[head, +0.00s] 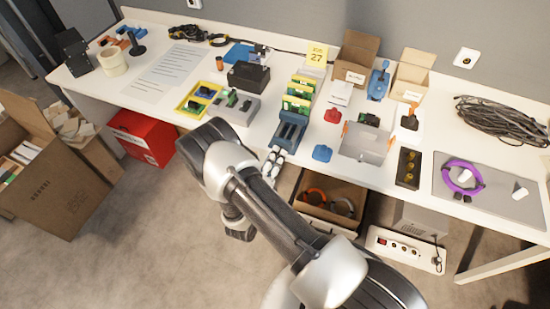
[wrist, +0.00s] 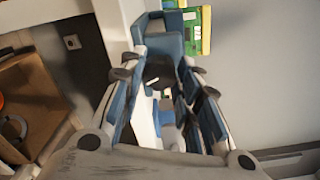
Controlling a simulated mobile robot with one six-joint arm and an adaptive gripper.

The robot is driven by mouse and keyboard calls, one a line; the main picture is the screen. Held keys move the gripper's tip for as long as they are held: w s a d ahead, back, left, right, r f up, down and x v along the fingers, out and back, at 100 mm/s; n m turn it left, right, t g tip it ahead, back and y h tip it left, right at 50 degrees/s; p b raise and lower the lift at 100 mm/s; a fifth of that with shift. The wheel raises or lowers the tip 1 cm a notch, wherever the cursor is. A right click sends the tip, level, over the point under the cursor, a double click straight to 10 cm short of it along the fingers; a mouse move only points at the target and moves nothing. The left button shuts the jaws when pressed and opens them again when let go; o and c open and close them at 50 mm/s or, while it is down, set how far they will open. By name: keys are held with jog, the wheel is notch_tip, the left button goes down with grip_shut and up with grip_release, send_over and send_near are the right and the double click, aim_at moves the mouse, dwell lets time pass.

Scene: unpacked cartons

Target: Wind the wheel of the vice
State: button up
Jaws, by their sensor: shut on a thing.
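The blue vice (head: 291,131) stands at the front edge of the white bench in the head view, with green boards just behind it. My gripper (head: 274,158) is at its front end, at the bench edge. In the wrist view, the vice body (wrist: 166,44) is straight ahead. The fingers of my gripper (wrist: 157,78) reach towards it from both sides. A dark part between the fingertips looks like the vice's wheel (wrist: 159,70), and the gripper is shut on it. The wheel is mostly hidden by the fingers, and my arm covers part of the head view.
A blue block (head: 322,153) and a grey open box (head: 364,143) lie to the right of the vice. A yellow tray (head: 183,107) and a black box (head: 248,76) are to its left. An open carton (head: 345,222) stands on the floor below the bench.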

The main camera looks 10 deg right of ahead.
jog(key=n, duration=1.4)
jog(key=shift+n, duration=0.3)
jog(key=n, duration=0.4)
jog(key=shift+n, duration=0.3)
jog(key=o, duration=1.1)
jog(key=shift+s, duration=0.1)
